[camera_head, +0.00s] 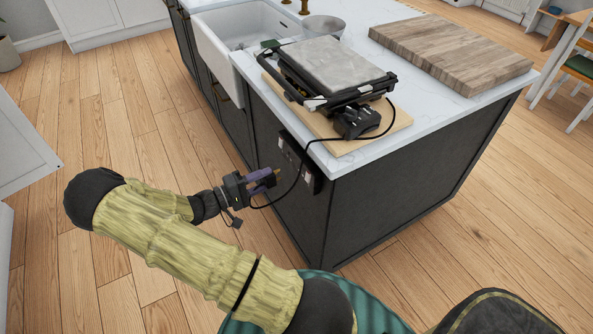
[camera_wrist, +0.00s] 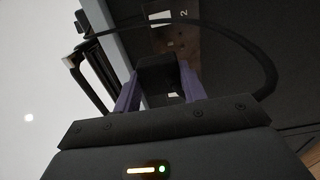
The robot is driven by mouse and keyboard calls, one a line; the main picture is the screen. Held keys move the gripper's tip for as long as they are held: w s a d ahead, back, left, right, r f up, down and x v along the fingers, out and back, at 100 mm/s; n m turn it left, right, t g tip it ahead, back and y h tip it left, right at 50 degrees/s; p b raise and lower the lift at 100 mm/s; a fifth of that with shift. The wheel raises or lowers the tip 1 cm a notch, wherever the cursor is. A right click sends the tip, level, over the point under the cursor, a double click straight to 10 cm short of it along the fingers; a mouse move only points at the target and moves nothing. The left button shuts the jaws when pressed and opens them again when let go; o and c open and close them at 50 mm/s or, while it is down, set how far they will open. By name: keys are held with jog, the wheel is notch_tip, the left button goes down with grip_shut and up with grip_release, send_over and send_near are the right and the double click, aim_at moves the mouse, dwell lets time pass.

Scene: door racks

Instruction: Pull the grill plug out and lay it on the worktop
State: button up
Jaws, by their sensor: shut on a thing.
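My gripper (camera_head: 266,179), with purple fingers, is in front of the island's near-left side in the head view. In the wrist view my gripper (camera_wrist: 158,88) is shut on the black grill plug (camera_wrist: 157,73). In the head view small gold-coloured prongs show at the fingertips, and the plug looks apart from the socket panel (camera_head: 290,151). The panel also shows in the wrist view (camera_wrist: 185,44), marked "2". A black cord (camera_head: 307,151) loops from the plug up to the grill (camera_head: 334,68). The grill stands on the white worktop (camera_head: 433,108).
A light wooden board (camera_head: 399,122) lies under the grill. A thick wooden chopping block (camera_head: 450,50) lies at the back right. A white sink (camera_head: 214,45) and a metal bowl (camera_head: 324,25) are behind the grill. Bare worktop shows between board and block.

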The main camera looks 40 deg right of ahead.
notch_tip(320, 180, up, 18)
jog(key=p, duration=1.2)
jog(key=shift+f+p, duration=0.25)
jog(key=shift+p, duration=0.05)
dwell(1.0)
jog(key=shift+w+d, duration=0.1)
